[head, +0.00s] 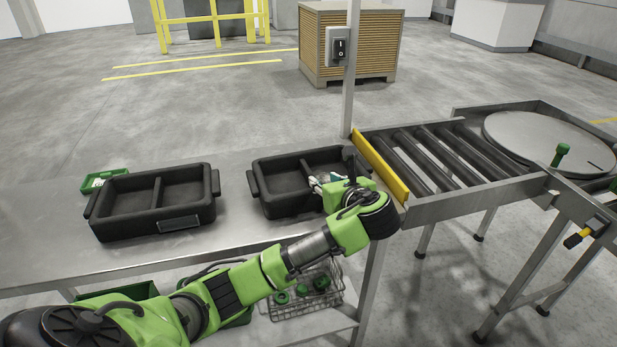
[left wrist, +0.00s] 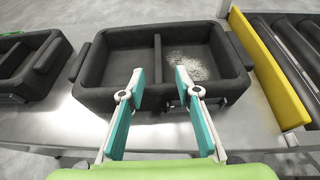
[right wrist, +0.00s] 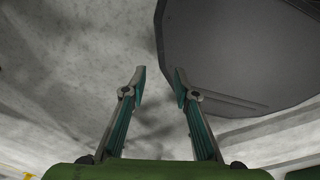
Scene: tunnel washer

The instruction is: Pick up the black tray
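A black two-compartment tray (head: 278,200) sits on the metal table near its right end, partly hidden by my left arm. The left wrist view shows it whole (left wrist: 92,98), with pale, crumbly-looking material (left wrist: 185,66) in its right compartment. My left gripper (head: 324,183) is open at the tray's front side, with its fingertips (left wrist: 160,78) overlapping the front wall near the divider. I cannot tell whether they touch it. A second black tray (head: 125,222) with a label on its front stands to the left. My right gripper (right wrist: 160,75) is open and empty, away from both trays.
A yellow bar (head: 382,168) and a roller conveyor (head: 440,155) border the table's right end. A post with a switch box (head: 338,48) rises behind. A small green tray (head: 92,181) lies behind the left tray. A wire basket (head: 300,305) is on the lower shelf.

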